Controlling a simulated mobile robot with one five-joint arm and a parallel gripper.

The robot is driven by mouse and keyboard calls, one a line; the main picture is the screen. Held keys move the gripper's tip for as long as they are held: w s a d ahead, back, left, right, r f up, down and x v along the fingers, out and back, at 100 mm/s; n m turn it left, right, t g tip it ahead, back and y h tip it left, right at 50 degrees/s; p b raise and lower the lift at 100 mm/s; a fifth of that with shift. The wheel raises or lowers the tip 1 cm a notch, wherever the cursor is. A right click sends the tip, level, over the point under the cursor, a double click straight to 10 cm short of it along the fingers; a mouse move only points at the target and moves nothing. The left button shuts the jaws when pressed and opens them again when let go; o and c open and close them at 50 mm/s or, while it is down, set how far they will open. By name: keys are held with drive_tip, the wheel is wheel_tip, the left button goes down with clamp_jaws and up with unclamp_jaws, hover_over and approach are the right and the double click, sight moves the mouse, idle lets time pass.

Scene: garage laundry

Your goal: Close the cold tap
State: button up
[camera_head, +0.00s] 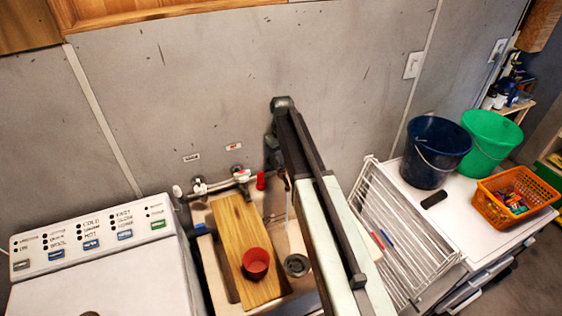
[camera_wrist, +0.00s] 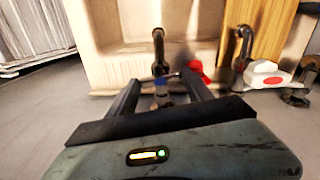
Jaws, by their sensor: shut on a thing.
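In the wrist view, my gripper (camera_wrist: 162,84) has its two fingers on either side of a small blue-marked handle and is shut on it. I take this as the cold tap (camera_wrist: 158,44); its dark curved spout shows just beyond the fingers, over the pale sink. In the head view, my arm hides most of this tap; only a dark spout (camera_head: 286,180) shows beside it. My gripper (camera_head: 273,153) is against the wall there, its fingertips mostly hidden. A red piece (camera_head: 261,180) stands just left of it and also shows in the wrist view (camera_wrist: 198,70).
A wooden board (camera_head: 236,215) lies across the sink with a red cup (camera_head: 256,262) on it. White-handled fittings (camera_head: 205,186) are on the wall at left. A white wire rack (camera_head: 385,235) stands right of my arm. Buckets (camera_head: 437,150) and an orange basket (camera_head: 512,205) are further right.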

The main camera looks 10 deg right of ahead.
sight(282, 164)
drive_tip(key=shift+m, duration=1.1)
drive_tip(key=o, duration=1.4)
drive_tip(key=shift+r, duration=0.1)
wheel_tip(282, 164, up, 8)
drive_tip(key=p, duration=0.8)
drive_tip(key=shift+f, duration=0.2)
